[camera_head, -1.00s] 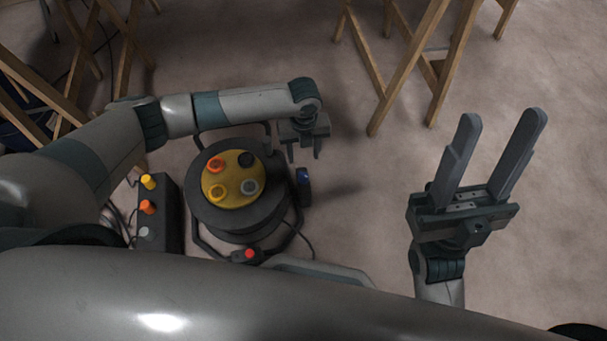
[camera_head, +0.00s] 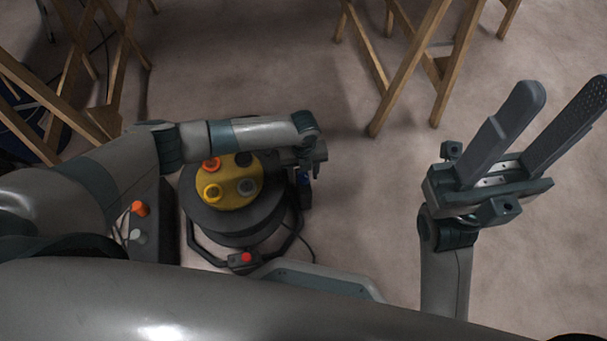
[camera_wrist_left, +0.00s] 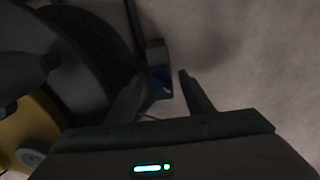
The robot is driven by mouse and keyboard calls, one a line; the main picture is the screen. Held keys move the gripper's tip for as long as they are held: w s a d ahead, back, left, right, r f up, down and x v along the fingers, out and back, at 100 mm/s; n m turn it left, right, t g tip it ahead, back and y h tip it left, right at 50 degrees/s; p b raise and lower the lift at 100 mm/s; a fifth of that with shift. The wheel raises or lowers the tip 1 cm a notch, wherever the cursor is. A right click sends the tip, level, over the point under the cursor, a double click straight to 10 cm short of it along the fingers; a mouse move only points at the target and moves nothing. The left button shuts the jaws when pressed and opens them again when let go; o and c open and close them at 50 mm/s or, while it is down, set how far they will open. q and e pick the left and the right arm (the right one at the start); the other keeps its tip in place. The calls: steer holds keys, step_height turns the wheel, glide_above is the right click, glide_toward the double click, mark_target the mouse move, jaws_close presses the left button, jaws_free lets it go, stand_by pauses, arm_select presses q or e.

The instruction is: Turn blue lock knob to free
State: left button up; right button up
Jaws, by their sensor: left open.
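The blue lock knob (camera_head: 303,177) sits on the right side of a dark cable reel (camera_head: 232,222) with a yellow face. It also shows in the left wrist view (camera_wrist_left: 160,82), as a dark blue shape between and beyond my two fingertips. My left gripper (camera_head: 306,172) is at the right of the reel, over the knob, with its jaws apart. In the head view the gripper partly covers the knob. Whether a finger touches the knob, I cannot tell. My right gripper (camera_head: 562,98) is open and empty, well to the right of the reel.
A control box with an orange knob (camera_head: 139,209) and a grey knob (camera_head: 138,236) stands left of the reel. A red button (camera_head: 246,257) is at the reel's front. Wooden trestle legs (camera_head: 410,70) stand behind. The floor right of the reel is clear.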

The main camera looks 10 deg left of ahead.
arm_select(q)
steer(key=shift+c, duration=0.5)
steer(key=c, duration=0.9)
steer(key=shift+c, duration=0.2)
